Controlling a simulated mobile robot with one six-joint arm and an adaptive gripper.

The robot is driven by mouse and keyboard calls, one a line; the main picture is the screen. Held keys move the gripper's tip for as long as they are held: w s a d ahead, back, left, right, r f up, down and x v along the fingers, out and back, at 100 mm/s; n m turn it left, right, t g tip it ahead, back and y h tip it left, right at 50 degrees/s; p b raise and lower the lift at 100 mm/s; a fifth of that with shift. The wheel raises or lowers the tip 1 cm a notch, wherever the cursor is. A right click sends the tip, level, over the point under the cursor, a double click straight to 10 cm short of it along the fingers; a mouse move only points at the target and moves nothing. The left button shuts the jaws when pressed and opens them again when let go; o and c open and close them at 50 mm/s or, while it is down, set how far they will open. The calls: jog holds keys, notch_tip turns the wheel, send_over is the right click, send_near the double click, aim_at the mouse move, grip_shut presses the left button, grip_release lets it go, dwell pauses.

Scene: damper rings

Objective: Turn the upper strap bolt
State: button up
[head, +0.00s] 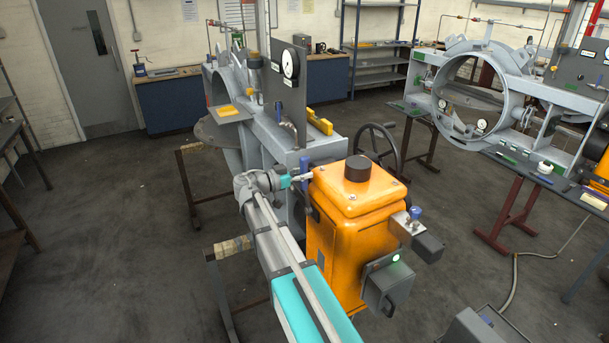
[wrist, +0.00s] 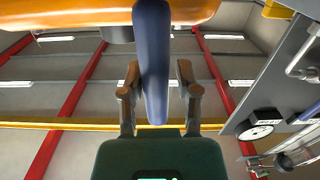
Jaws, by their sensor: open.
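My gripper (head: 302,179) reaches in beside the near-left upper corner of the orange housing (head: 340,235). In the wrist view my gripper (wrist: 158,88) has its two fingers apart, with a long blue handle (wrist: 153,50) standing between them. The handle is nearer the left finger, with a wider gap to the right one. The blue handle (head: 304,163) also shows upright at the gripper in the head view. I cannot tell which part is the upper strap bolt; any bolt behind the handle is hidden. The housing's orange edge (wrist: 70,12) crosses the top of the wrist view.
A grey panel with a round gauge (head: 290,64) rises behind the gripper; the gauge (wrist: 258,124) is at right in the wrist view. A black handwheel (head: 377,150) stands behind the housing. A second ring frame (head: 535,92) stands at right. The floor at left is clear.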

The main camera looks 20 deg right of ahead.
jog(key=shift+w+a+n, duration=0.15)
jog(key=shift+w+n, duration=0.55)
jog(key=shift+w, duration=0.2)
jog(key=shift+w+f, duration=0.1)
jog(key=shift+w, duration=0.05)
dwell(0.4)
jog(key=shift+w+f+n, duration=0.1)
jog(key=shift+w+n, duration=0.4)
grip_shut()
dwell(0.5)
jog(key=shift+a, duration=0.7)
dwell(1.0)
